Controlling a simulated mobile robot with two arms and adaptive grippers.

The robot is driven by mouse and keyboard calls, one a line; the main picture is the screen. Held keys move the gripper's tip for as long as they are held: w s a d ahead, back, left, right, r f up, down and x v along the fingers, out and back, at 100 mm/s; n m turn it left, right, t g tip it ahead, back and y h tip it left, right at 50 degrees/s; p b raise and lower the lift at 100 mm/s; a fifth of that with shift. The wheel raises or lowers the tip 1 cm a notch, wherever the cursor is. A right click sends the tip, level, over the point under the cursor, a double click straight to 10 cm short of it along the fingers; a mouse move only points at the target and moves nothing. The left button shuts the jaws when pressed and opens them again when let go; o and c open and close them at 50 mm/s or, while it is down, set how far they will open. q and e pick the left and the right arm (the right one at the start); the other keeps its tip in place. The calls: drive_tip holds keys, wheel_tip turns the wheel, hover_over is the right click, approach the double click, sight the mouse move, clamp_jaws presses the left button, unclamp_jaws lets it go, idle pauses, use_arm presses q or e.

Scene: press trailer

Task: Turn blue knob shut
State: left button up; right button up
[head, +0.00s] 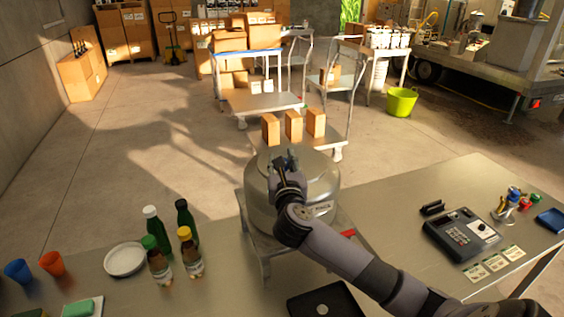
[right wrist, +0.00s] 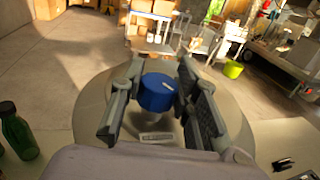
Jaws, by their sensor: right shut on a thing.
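The blue knob (right wrist: 157,92) shows in the right wrist view, on top of a round metal vessel. My right gripper (right wrist: 160,90) has one finger on each side of the knob and is shut on it. In the head view my right gripper (head: 285,165) is over the top of the steel vessel (head: 322,180), and it hides most of the knob. The vessel stands on a metal stand (head: 262,243) at the table's far edge. My left gripper is in neither view.
Several bottles (head: 187,220) and a white plate (head: 125,259) stand left of the vessel. A card terminal (head: 462,235) and a black tray (head: 327,301) lie on the table (head: 400,215). Three tan boxes (head: 293,126) stand on a cart behind the vessel.

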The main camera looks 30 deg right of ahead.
drive_tip(key=m+g+h+b, duration=0.1)
drive_tip(key=h, duration=0.1)
drive_tip(key=m+g+h, duration=0.1)
drive_tip(key=m, duration=0.1)
drive_tip(key=shift+a+f+g+h+b, duration=0.1)
drive_tip(key=shift+f+g+h+b, duration=0.1)
drive_tip(key=shift+g+h+b, duration=0.15)
drive_tip(key=m+g+h+b, duration=0.2)
drive_tip(key=shift+g+h+b, duration=0.25)
drive_tip(key=shift+b, duration=0.15)
drive_tip(key=shift+r+m+g+h+b, duration=0.25)
drive_tip(key=shift+m+g+h+b, duration=0.15)
drive_tip(key=shift+m+g+b, duration=0.25)
drive_tip(key=shift+r, duration=0.1)
drive_tip(key=o, duration=1.2)
